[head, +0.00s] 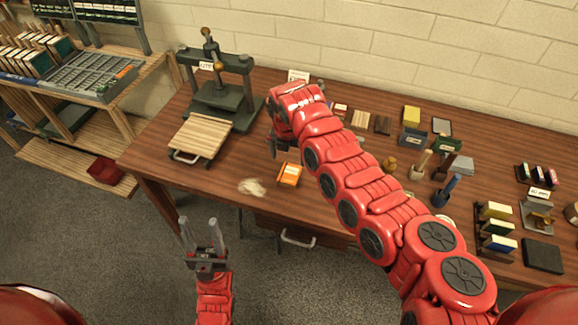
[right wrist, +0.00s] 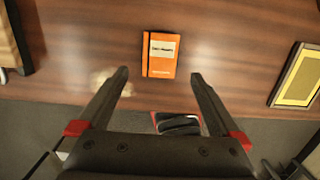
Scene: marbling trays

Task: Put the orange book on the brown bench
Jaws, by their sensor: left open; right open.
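The orange book (head: 289,174) is small, has a pale label, and lies flat on the long brown bench (head: 225,187) near its front edge. In the right wrist view the orange book (right wrist: 161,62) lies ahead of and between my two open fingertips, not visibly gripped. My right gripper (head: 284,149) is open and points down over the bench just behind the book; its arm hides part of the bench. My left gripper (head: 199,225) is open and empty over the floor in front of the bench.
A pale crumpled scrap (head: 252,187) lies left of the book. A dark press (head: 218,95) and a slatted wooden board (head: 199,139) stand further left. Stamps, pads and small blocks crowd the right side. A lighter wooden shelf unit (head: 125,125) stands at far left.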

